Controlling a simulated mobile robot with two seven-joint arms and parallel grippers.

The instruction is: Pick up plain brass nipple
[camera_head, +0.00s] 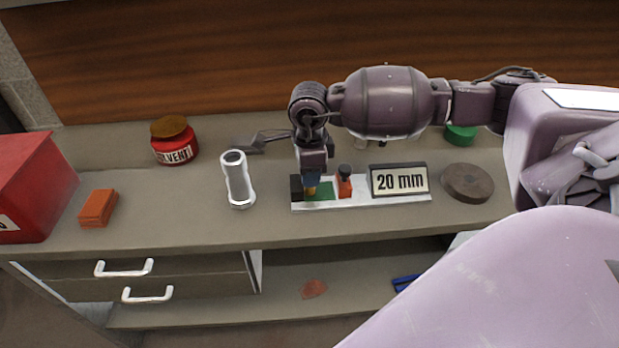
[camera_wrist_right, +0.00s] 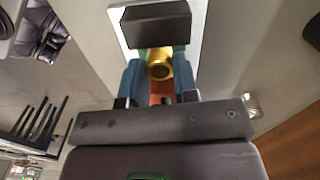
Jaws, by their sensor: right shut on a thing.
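The plain brass nipple (camera_wrist_right: 160,66) shows as a gold hollow cylinder between the blue fingertips of my right gripper (camera_wrist_right: 160,75) in the right wrist view. My right gripper is shut on it. In the head view my right gripper (camera_head: 311,186) points down over the left part of a white rack (camera_head: 362,202) with a green patch and a "20 mm" sign. My left gripper is not in view.
An orange-red piece with a dark top (camera_head: 345,182) stands on the rack just right of my gripper. A silver pipe fitting (camera_head: 237,180) stands to the left. A solvent jar (camera_head: 175,142), orange blocks (camera_head: 98,207) and a round brown disc (camera_head: 467,183) are on the bench.

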